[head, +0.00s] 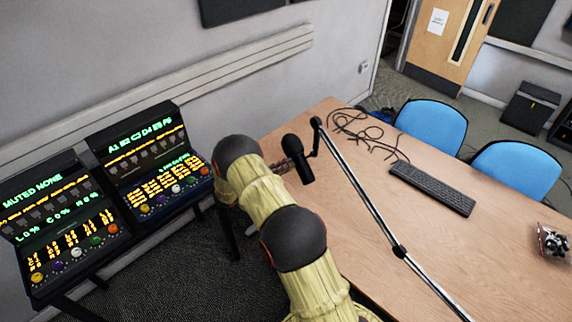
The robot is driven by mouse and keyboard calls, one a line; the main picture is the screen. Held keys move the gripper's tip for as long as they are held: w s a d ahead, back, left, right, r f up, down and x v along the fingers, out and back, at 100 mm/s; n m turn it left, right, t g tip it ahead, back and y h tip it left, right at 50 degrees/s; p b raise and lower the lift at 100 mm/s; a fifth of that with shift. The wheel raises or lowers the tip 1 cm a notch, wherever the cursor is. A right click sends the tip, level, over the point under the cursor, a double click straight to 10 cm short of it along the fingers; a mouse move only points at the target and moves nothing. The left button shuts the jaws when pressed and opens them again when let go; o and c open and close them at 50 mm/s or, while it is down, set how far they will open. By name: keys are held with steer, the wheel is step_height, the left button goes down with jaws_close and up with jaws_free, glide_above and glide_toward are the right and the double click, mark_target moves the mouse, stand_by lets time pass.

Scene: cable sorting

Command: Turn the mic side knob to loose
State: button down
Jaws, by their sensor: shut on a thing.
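The black microphone (303,172) hangs from the end of a silver boom arm (362,197) over the near left part of the table. My gripper (285,163) is at the left side of the microphone, mostly hidden behind my yellow arm. It is shut at the microphone's side, where the side knob sits. The knob itself is too small and covered to make out, so its turn position cannot be read.
A wooden table (450,255) holds a black keyboard (432,188), loose black cables (360,132) and a clear bag (553,243) of dark items. Two blue chairs (432,124) stand behind it. Two lit control panels (150,160) stand at left.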

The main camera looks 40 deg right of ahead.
steer(key=n+p, duration=0.1)
steer(key=n, duration=0.3)
steer(key=shift+w+n+p, duration=0.1)
steer(key=shift+n+p, duration=0.2)
steer(key=shift+p, duration=0.05)
steer(key=shift+f, duration=0.1)
stand_by(0.3)
steer(key=c, duration=1.5)
jaws_free()
steer(key=shift+g, duration=0.3)
steer(key=shift+a, duration=0.15)
steer(key=w+a, duration=0.1)
steer(key=a, duration=1)
steer(key=shift+a+r, duration=0.3)
steer(key=shift+a, duration=0.05)
steer(key=shift+w, duration=0.1)
